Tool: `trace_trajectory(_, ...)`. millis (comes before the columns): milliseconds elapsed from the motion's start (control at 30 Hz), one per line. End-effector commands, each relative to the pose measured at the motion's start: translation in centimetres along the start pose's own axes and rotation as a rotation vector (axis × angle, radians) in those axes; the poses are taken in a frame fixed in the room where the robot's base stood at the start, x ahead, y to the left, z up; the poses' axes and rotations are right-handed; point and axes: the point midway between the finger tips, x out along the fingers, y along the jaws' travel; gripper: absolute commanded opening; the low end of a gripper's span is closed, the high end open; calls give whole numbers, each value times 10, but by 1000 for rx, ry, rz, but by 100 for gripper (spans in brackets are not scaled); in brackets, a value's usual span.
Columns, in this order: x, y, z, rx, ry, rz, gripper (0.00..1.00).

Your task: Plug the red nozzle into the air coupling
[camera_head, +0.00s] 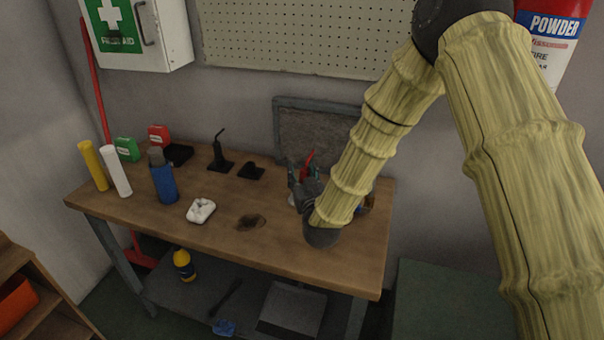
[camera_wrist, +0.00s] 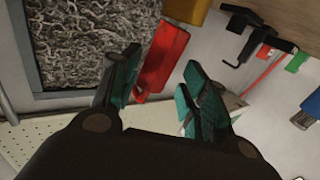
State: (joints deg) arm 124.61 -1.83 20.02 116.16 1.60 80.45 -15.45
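The red piece (camera_head: 308,162), which I take for the nozzle, shows at the back right of the bench beside my gripper (camera_head: 304,173). In the wrist view the red piece (camera_wrist: 163,58) lies between the spread teal-padded fingers of my gripper (camera_wrist: 160,72), with a gap visible towards the right finger. Its far end meets a yellow thing (camera_wrist: 188,9); whether they touch is unclear. My gripper points towards the back wall and looks open. I cannot make out the air coupling for sure; two black stands (camera_head: 220,160) (camera_head: 251,171) are left of my gripper.
The wooden bench (camera_head: 281,262) also bears a blue bottle (camera_head: 164,183), a white lump (camera_head: 201,210), yellow and white tubes, and green and red boxes. A grey-framed panel (camera_head: 318,135) stands behind my gripper. The front middle is mostly clear.

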Motion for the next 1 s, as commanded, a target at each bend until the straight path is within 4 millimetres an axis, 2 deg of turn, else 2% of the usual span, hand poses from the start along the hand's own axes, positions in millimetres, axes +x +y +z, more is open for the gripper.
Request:
trace_trajectory(267,0,0,0,0,0,0,47)
trace_trajectory(433,-11,0,0,0,0,0,47)
trace_trajectory(800,-76,0,1,0,-3,-1,47)
trace_trajectory(1000,-105,0,1,0,-2,-1,47)
